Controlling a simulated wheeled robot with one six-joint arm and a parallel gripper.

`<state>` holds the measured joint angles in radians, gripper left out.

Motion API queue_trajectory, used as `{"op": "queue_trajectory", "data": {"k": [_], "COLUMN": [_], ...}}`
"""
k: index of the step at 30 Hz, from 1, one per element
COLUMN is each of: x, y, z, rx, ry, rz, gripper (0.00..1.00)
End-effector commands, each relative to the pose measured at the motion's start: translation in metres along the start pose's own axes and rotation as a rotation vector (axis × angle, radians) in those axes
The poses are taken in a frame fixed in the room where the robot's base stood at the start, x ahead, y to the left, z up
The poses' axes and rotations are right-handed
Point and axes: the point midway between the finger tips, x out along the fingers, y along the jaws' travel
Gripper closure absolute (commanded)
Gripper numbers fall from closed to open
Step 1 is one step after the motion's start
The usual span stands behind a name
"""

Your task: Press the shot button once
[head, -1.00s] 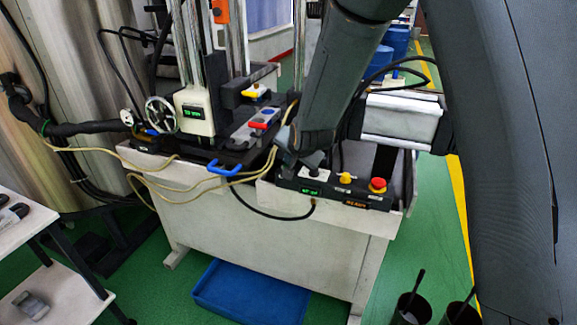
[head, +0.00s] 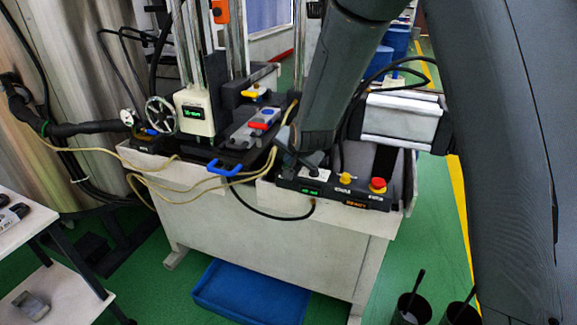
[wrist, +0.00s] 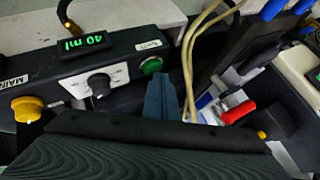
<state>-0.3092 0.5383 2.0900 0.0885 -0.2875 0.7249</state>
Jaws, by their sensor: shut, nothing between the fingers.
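The black control box (head: 335,194) sits on the front of the white machine bench. In the wrist view it carries a green display reading 40 ml (wrist: 83,45), a dark knob (wrist: 99,84) on a white plate, a green button (wrist: 151,65) and a yellow button (wrist: 26,109). The small label above the green button is too small to read, so I cannot confirm it is the shot button. My gripper (wrist: 161,82) is shut and empty, its tips close beside the green button's lower right edge. I cannot tell whether they touch it. In the head view my arm hides the green button.
A red-topped button (head: 378,186) and a yellow button (head: 346,178) stand on the box's right part. Tan hoses (wrist: 188,60) run close to the right of my fingertips. A blue handle (head: 224,169) and a red part (wrist: 238,112) are on the machine nearby.

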Motion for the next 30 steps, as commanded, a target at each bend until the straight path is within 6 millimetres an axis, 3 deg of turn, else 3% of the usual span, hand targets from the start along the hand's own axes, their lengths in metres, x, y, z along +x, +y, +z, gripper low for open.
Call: {"op": "queue_trajectory", "data": {"k": [30], "x": [0.0067], "y": [0.005], "z": [0.0058], "rx": [-0.001], "ry": [-0.003], "rz": [0.002], "gripper": [1.0]}}
